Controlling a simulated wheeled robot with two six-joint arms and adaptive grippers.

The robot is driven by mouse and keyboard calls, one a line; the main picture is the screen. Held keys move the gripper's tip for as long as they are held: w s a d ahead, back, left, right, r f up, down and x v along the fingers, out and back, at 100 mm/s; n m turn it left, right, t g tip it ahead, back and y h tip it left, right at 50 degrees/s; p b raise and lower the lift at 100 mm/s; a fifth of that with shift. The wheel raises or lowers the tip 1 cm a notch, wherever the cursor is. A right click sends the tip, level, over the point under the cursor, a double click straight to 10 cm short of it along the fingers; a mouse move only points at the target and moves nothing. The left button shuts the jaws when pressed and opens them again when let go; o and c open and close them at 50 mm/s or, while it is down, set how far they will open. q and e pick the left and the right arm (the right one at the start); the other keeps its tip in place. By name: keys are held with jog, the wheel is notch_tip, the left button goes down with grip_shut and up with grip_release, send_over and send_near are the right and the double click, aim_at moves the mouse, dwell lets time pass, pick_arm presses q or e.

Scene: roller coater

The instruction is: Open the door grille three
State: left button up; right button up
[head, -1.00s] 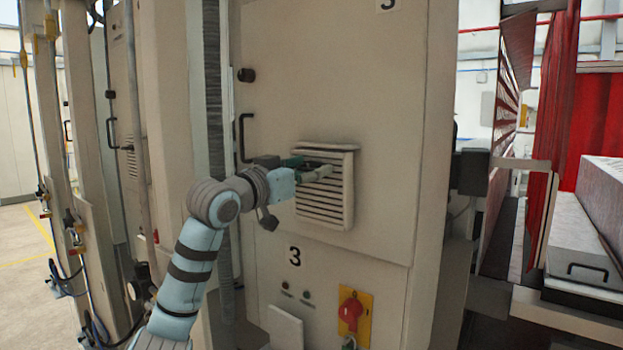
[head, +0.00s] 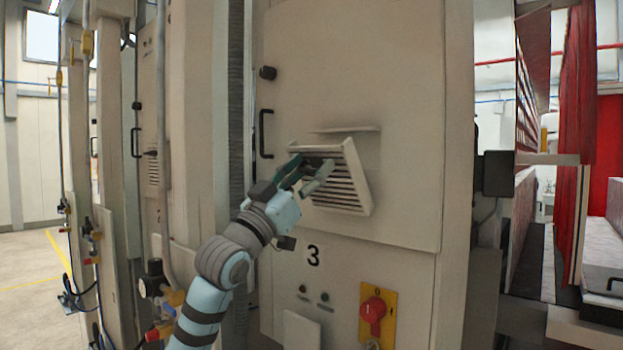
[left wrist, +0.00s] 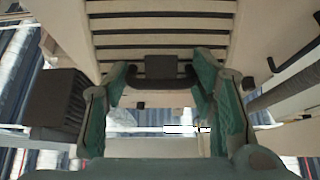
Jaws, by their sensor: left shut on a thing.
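The cream slatted door grille (head: 350,190) with the number 3 sign (head: 313,255) below it is tilted out from the cabinet door (head: 340,70). Its upper edge stands away from the door and its lower edge stays close to it. A thin lip (head: 345,129) remains on the door above. My left gripper (head: 315,172) is shut on the grille near its upper edge. In the left wrist view the slats (left wrist: 160,22) fill the top, and the green fingers (left wrist: 158,78) sit either side of a dark block (left wrist: 160,67). My right gripper is not in view.
A black door handle (head: 265,134) is left of the grille. A red rotary switch (head: 373,310) on a yellow plate is below right. Pipes and posts (head: 165,150) stand at the left. Open floor (head: 30,270) shows at the far left.

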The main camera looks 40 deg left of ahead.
pick_arm(q)
jog(key=o, duration=1.8)
jog(key=shift+a, duration=0.15)
jog(key=shift+c, duration=0.2)
notch_tip(320, 180, up, 10)
